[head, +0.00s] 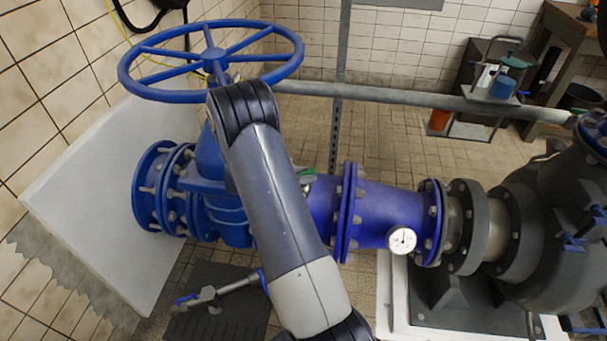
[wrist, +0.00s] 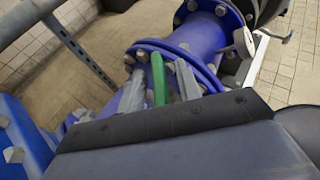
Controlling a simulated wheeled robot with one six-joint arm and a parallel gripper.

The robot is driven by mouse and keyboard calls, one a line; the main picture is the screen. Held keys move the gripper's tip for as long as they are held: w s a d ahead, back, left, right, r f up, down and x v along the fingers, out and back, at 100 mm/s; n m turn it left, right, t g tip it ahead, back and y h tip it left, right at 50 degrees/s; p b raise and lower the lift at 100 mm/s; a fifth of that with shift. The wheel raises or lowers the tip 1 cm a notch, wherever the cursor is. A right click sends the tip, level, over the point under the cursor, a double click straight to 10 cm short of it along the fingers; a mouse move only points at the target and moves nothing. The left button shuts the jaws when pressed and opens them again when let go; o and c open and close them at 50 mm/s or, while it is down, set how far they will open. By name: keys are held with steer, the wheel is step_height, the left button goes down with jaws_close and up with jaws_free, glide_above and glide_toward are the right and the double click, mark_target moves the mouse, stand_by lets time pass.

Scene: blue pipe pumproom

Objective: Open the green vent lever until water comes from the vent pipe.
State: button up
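The green vent lever (wrist: 158,80) stands up in the wrist view beside a blue pipe flange. My gripper (wrist: 160,75) is open, with one grey finger on each side of the lever and a gap showing on both sides. In the head view a small bit of green (head: 307,175) shows beside my arm, on top of the blue pipe (head: 385,213). My arm hides the rest of the lever and the gripper there. I see no water, and I cannot clearly make out the vent pipe.
A blue handwheel (head: 210,62) stands above the valve at left. A pressure gauge (head: 402,240) sits on the pipe. A dark pump (head: 540,230) is at right. A small grey pipe with a blue handle (head: 215,293) sticks out low. A grey rail (head: 400,97) runs behind.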

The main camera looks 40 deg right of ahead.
steer(key=shift+c, duration=0.4)
jaws_close()
steer(key=m+g+y, duration=0.1)
steer(key=m+g, duration=0.2)
steer(key=shift+g, duration=0.4)
steer(key=shift+m+g+y+b, duration=0.4)
steer(key=shift+m+g+y, duration=0.4)
steer(key=shift+m+g, duration=0.4)
steer(key=shift+o, duration=0.4)
jaws_free()
